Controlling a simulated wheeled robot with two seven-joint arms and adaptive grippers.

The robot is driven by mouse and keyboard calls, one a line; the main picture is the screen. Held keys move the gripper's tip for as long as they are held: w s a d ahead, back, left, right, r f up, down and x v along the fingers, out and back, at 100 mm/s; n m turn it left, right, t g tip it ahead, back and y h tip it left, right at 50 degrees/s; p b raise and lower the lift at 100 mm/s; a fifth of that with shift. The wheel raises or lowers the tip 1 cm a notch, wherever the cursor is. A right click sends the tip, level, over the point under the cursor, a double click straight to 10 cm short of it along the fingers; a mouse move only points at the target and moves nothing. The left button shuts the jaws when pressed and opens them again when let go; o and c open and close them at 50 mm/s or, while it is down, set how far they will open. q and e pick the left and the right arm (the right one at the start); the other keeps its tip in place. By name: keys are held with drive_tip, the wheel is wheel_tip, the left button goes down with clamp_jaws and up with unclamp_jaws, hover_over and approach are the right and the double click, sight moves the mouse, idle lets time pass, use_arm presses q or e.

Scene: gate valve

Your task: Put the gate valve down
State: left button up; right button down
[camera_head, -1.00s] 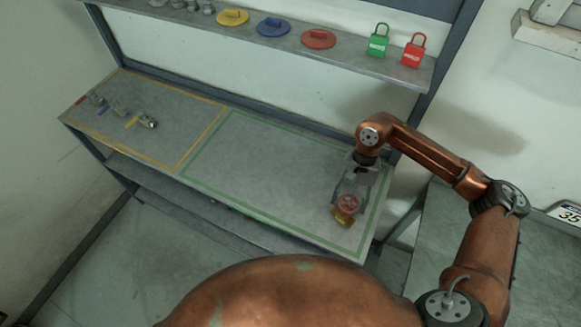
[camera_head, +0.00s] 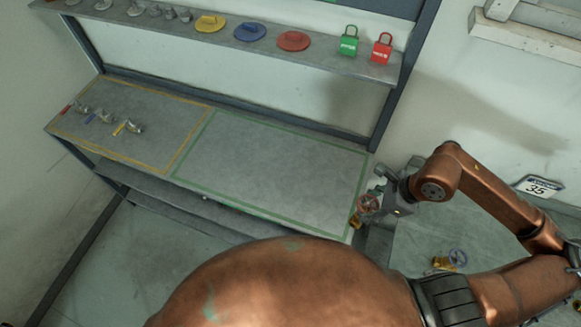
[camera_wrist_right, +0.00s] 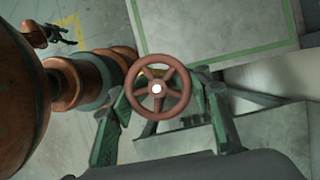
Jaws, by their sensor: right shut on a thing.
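The gate valve (camera_head: 367,204) has a red handwheel and a brass body. It is at the right end of the bench, by the green outline's right edge. My right gripper (camera_head: 380,200) is shut on it from the right. In the right wrist view the red handwheel (camera_wrist_right: 157,88) faces the camera, between the two green-tinted fingers of my right gripper (camera_wrist_right: 160,98). The wheel hides most of the brass body. The valve appears held above floor level, off the bench's edge. A dark jaw-like shape (camera_wrist_right: 45,33) at the wrist view's top left may be my left gripper; its opening is unclear.
The green-outlined bench area (camera_head: 270,175) is empty. Several small valves (camera_head: 105,117) lie in the yellow outline at left. A shelf above holds coloured discs (camera_head: 251,32) and green (camera_head: 349,45) and red (camera_head: 382,50) padlocks. A blue-wheeled valve (camera_head: 457,257) sits at lower right.

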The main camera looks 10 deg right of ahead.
drive_tip(key=shift+w, duration=0.2)
drive_tip(key=w+f+p, duration=0.2)
drive_tip(key=w+f, duration=0.2)
drive_tip(key=w+a+f+p, duration=0.1)
drive_tip(key=w+f+p, duration=0.1)
drive_tip(key=w+f, duration=0.2)
drive_tip(key=w+f+p, duration=0.2)
drive_tip(key=w+f, duration=0.2)
drive_tip(key=w, duration=0.1)
drive_tip(key=shift+w+a+f, duration=0.15)
drive_tip(key=shift+w+f, duration=0.15)
drive_tip(key=shift+f, duration=0.4)
use_arm(q)
drive_tip(key=r, duration=0.5)
drive_tip(key=shift+w+r, duration=0.2)
drive_tip(key=shift+r, duration=0.1)
use_arm(e)
drive_tip(key=c, duration=1)
unclamp_jaws()
drive_tip(key=shift+c, duration=0.2)
